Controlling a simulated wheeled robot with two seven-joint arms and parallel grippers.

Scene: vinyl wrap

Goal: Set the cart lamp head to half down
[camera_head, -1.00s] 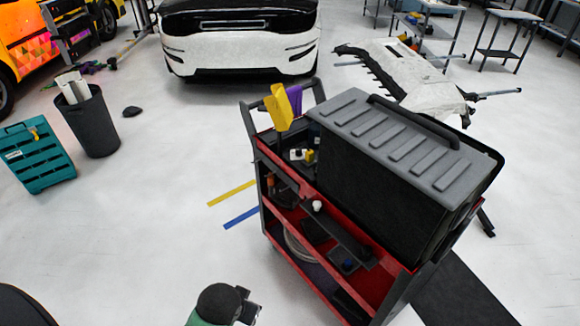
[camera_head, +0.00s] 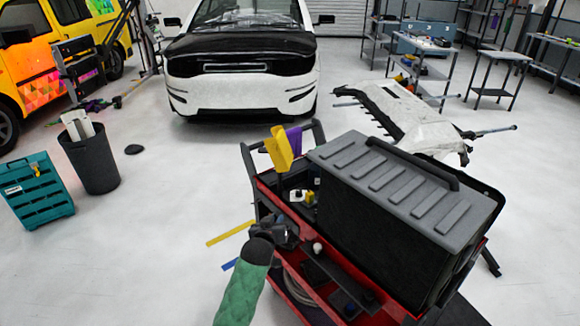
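The red and black cart (camera_head: 283,253) stands right of centre. No part of it is plainly a lamp head. A dark bar (camera_head: 343,264) with a small white knob (camera_head: 317,247) at its upper end slants down along the cart's near side, and it may be the lamp. My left gripper (camera_head: 287,233) is dark and small at the end of my green arm, in front of the cart's left near side, just left of the knob. I cannot tell whether it touches the cart, and its fingers are too unclear to read. My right gripper is not in view.
A large black case with a grey lid (camera_head: 390,180) fills the cart top. A yellow holder (camera_head: 279,148) and purple cloth (camera_head: 294,139) are at its back left. A black bin (camera_head: 92,160) and teal crate (camera_head: 38,192) stand left.

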